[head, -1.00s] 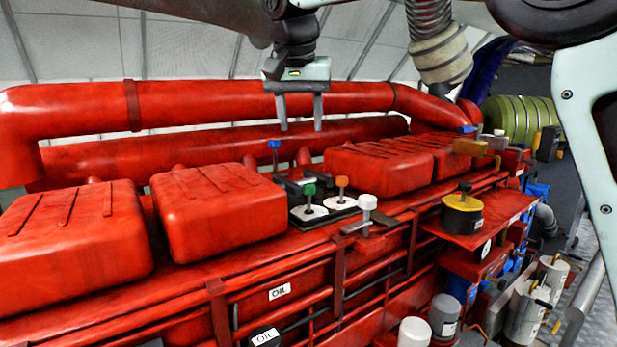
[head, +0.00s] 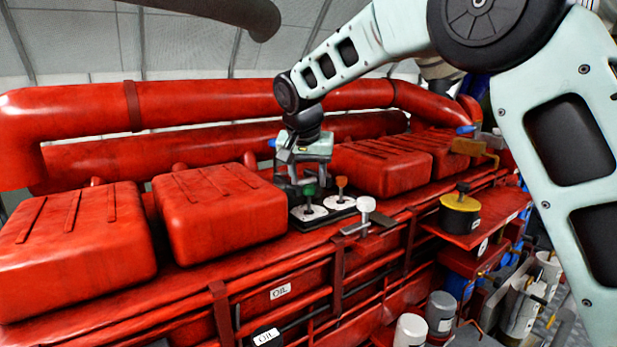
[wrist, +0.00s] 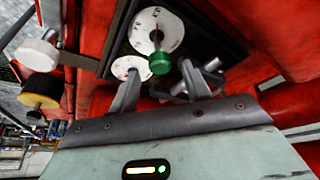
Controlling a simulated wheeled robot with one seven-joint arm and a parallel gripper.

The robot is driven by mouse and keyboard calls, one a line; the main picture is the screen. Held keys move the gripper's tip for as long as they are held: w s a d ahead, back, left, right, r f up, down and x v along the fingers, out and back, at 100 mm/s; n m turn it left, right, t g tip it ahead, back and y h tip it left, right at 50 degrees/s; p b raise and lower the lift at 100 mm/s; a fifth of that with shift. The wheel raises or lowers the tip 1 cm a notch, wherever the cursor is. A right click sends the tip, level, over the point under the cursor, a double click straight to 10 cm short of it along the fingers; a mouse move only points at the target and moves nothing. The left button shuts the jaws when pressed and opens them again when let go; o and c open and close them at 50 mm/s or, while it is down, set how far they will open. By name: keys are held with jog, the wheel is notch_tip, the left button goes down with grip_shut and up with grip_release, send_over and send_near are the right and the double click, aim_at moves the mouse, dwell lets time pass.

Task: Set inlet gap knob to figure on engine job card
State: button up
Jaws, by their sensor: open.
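A green knob (head: 309,191) stands on a white dial (head: 309,213) on a black plate between the red covers. An orange knob (head: 341,182) stands on a second white dial (head: 343,203) beside it. A little of a blue knob (head: 271,143) shows behind my gripper. I cannot read which knob is the inlet gap one, and I cannot make out a job card. My gripper (head: 306,182) is open, pointing down at the green knob. In the wrist view, the green knob (wrist: 159,63) appears between the open fingertips; contact cannot be told.
Red box covers (head: 215,215) stand left and right of the dials, and thick red pipes (head: 220,104) run behind. A black-and-yellow pot (head: 460,210) sits on a red shelf further right.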

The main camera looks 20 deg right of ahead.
jog(key=shift+x, duration=1)
jog(key=c, duration=1)
